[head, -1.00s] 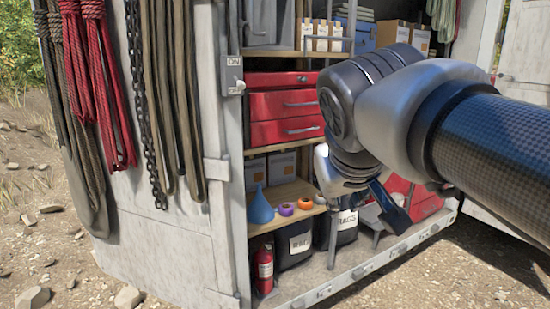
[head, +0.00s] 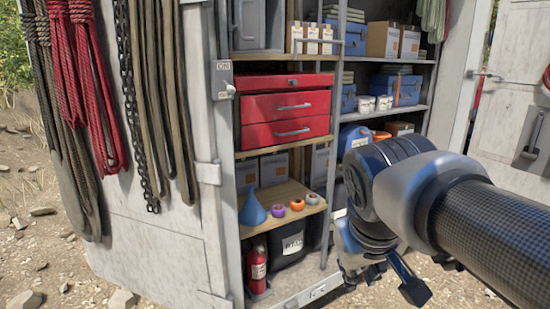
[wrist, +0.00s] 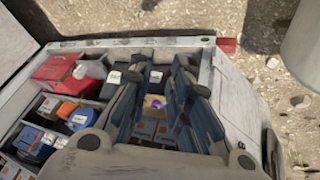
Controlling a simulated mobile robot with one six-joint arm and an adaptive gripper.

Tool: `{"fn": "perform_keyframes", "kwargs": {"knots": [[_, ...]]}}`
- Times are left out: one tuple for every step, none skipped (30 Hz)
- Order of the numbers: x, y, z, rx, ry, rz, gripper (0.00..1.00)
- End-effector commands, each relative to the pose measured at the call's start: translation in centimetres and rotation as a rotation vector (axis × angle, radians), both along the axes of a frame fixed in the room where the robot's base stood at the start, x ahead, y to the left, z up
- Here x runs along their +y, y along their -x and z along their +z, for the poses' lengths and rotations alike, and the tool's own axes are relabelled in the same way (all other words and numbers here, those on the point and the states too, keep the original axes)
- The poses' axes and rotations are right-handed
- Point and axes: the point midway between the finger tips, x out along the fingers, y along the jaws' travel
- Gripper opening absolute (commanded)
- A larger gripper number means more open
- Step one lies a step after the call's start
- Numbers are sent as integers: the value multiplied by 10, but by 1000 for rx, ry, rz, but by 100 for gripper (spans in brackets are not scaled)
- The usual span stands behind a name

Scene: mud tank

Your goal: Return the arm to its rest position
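My gripper (head: 383,283) hangs low at the lower right of the head view, in front of the cabinet opening and partly hidden by my wrist. In the wrist view my gripper (wrist: 158,78) shows two blue-padded fingers spread apart. The gap between them holds nothing; the shelf items behind show through it. My arm comes in from the right edge of the head view and covers the cabinet's lower right part.
The open cabinet holds a red tool chest (head: 287,107), a blue funnel (head: 253,209), tape rolls (head: 297,204) and a fire extinguisher (head: 257,268). Ropes (head: 95,95) and a chain (head: 147,130) hang on the left door. An upright post (head: 333,150) stands at the opening.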

Motion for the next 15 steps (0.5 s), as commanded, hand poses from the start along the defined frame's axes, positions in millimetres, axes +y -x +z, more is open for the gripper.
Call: {"fn": "perform_keyframes", "kwargs": {"knots": [[-1, 1, -2, 7, -4, -2, 18], [-1, 1, -3, 9, -6, -2, 18], [-1, 3, -5, 12, -8, -3, 18], [-2, 6, -6, 14, -12, -5, 18], [-2, 11, -8, 16, -16, -8, 18], [-3, 21, -12, 18, -27, -14, 18], [-5, 30, -15, 18, -36, -20, 18], [-6, 41, -20, 19, -45, -26, 18], [-6, 57, -27, 22, -63, -36, 18], [-7, 69, -33, 23, -75, -44, 18], [-7, 82, -40, 24, -89, -53, 18], [-7, 98, -49, 27, -105, -64, 18], [-6, 108, -56, 28, -119, -73, 18], [-6, 118, -62, 29, -130, -80, 18], [-5, 130, -71, 32, -144, -90, 18]]}}
